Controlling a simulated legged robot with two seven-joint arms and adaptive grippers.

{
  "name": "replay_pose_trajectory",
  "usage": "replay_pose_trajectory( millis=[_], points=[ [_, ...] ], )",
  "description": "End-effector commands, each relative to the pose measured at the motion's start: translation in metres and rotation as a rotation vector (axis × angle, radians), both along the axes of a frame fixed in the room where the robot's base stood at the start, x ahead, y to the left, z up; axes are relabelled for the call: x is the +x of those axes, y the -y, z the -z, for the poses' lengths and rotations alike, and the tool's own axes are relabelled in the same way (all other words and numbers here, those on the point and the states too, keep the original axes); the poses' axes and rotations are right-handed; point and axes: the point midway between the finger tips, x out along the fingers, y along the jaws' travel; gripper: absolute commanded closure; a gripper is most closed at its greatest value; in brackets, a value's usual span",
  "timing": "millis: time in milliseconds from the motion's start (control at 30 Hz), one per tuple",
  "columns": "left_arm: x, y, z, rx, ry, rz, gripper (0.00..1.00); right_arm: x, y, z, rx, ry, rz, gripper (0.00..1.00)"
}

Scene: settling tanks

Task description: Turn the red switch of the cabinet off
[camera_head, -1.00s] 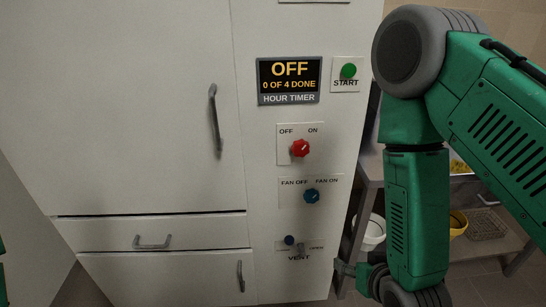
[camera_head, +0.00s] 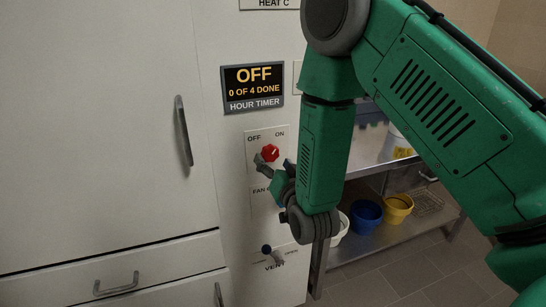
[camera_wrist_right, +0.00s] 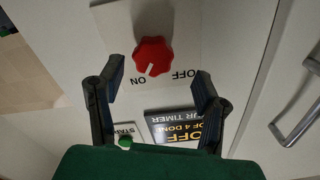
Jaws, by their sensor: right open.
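The red switch (camera_head: 271,153) is a round knob on a white plate on the cabinet (camera_head: 110,130), marked OFF at left and ON at right. In the right wrist view the knob (camera_wrist_right: 153,55) appears upside down, and its white mark points toward ON. My right gripper (camera_head: 264,166) is at the knob's lower left in the head view. In the right wrist view the open fingers (camera_wrist_right: 160,85) stand either side of the line to the knob, with nothing between them. Contact with the knob cannot be told. My left gripper is out of view.
A display (camera_head: 253,88) above reads OFF, 0 of 4 done, hour timer. A vent lever (camera_head: 268,250) is lower down. A shelf (camera_head: 385,228) with blue (camera_head: 367,214) and yellow (camera_head: 397,208) buckets stands to the right.

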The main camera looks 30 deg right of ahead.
Motion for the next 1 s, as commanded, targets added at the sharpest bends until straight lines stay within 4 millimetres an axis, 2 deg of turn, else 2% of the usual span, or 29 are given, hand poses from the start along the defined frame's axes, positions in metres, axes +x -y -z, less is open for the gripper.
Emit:
replay_pose_trajectory(
  millis=[100,367,633,667,700,800,933,1000],
  points=[
    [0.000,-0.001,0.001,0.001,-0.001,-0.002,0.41,0.021,0.012,0.003,0.006,0.001,0.002,0.41],
    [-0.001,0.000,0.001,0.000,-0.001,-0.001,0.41,0.040,0.040,0.013,0.028,-0.002,0.004,0.41],
    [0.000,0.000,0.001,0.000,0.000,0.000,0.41,0.041,0.028,0.008,0.013,-0.005,0.009,0.41],
    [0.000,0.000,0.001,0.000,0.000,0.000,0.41,0.041,0.026,0.008,0.010,-0.005,0.009,0.36],
    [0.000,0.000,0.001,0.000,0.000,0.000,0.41,0.040,0.023,0.007,0.008,-0.006,0.008,0.50],
    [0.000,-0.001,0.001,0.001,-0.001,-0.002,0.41,0.040,0.021,0.006,0.007,-0.007,0.007,0.83],
    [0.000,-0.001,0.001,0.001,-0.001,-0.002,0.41,0.039,0.022,0.008,0.013,-0.006,-0.002,0.90],
    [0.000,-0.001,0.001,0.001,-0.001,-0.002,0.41,0.039,0.022,0.009,0.017,-0.006,-0.007,0.90]
  ],
)
